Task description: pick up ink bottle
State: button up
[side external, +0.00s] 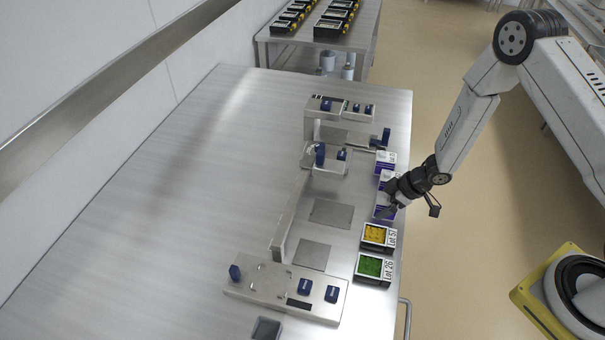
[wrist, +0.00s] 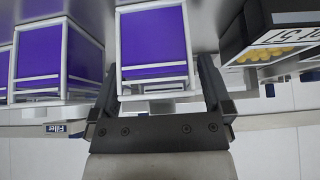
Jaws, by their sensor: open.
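I cannot make out an ink bottle in either view. My gripper (side external: 388,207) is at the right edge of the steel table, over a row of purple-and-white boxes. In the wrist view my gripper (wrist: 158,72) is open, with one finger on each side of a purple box (wrist: 153,45) with a pale frame. I cannot tell whether the fingers touch it. Another purple box (wrist: 55,50) stands to its left. In the side view, a purple box (side external: 385,158) shows beyond my gripper, and the nearer ones are partly hidden by it.
A black tray with yellow contents (side external: 378,235) and one with green contents (side external: 372,267) stand nearer on the same edge. The metal sealer (side external: 285,290) with blue knobs fills the table's middle right. The table's left side (side external: 150,220) is clear.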

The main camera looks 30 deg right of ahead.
jog(key=shift+w+a+f, duration=0.1)
jog(key=shift+a+f, duration=0.05)
jog(key=shift+f, duration=0.15)
jog(key=c, duration=1.3)
jog(key=shift+r, duration=0.15)
jog(key=shift+r, duration=1.1)
jog(key=s+r, duration=1)
jog(key=s, duration=0.4)
jog(key=shift+r, duration=0.25)
